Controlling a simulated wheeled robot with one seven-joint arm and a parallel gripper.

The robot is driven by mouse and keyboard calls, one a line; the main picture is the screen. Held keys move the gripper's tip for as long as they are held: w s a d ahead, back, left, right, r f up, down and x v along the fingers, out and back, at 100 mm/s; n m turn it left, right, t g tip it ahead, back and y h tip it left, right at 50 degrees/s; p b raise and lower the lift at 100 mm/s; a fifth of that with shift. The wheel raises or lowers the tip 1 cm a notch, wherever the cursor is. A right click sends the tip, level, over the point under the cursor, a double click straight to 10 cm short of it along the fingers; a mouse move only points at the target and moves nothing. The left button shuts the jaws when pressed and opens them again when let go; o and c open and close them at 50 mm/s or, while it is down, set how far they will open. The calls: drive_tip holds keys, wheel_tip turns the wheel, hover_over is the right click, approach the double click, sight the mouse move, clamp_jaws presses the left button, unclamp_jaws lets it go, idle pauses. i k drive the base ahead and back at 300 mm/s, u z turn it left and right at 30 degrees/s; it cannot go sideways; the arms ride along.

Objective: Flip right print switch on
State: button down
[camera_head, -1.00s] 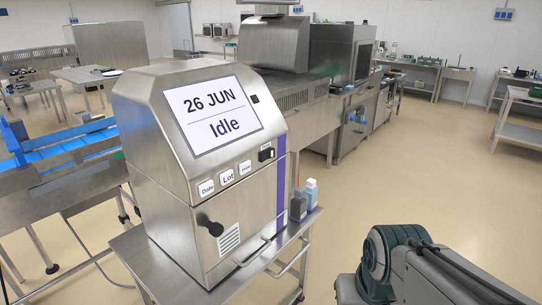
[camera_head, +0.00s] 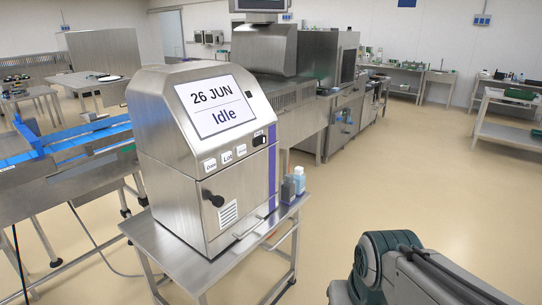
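The printer (camera_head: 176,192) is a steel box with a sloped front, standing on a small steel cart. Its screen (camera_head: 216,106) reads "26 JUN" and "Idle". A small black print switch (camera_head: 260,140) sits at the right end of the front panel, under a small label. Its setting is too small to tell. Left of it are white buttons, including a Date button (camera_head: 210,165) and a Lot button (camera_head: 227,157). My arm shows at the bottom right, apart from the printer. My gripper is out of view.
The cart top (camera_head: 158,245) extends around the printer. A dark bottle (camera_head: 288,190) and a blue-grey bottle (camera_head: 299,181) stand at its right. A blue conveyor (camera_head: 80,140) lies left. Floor to the right is clear.

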sight(262, 140)
drive_tip(key=k, duration=0.75)
drive_tip(key=u, duration=0.45)
drive_tip(key=i, duration=0.6)
drive_tip(key=u, duration=0.5)
drive_tip(key=i, duration=0.75)
drive_tip(key=z, duration=0.8)
drive_tip(key=i, duration=0.65)
drive_tip(key=z, duration=0.7)
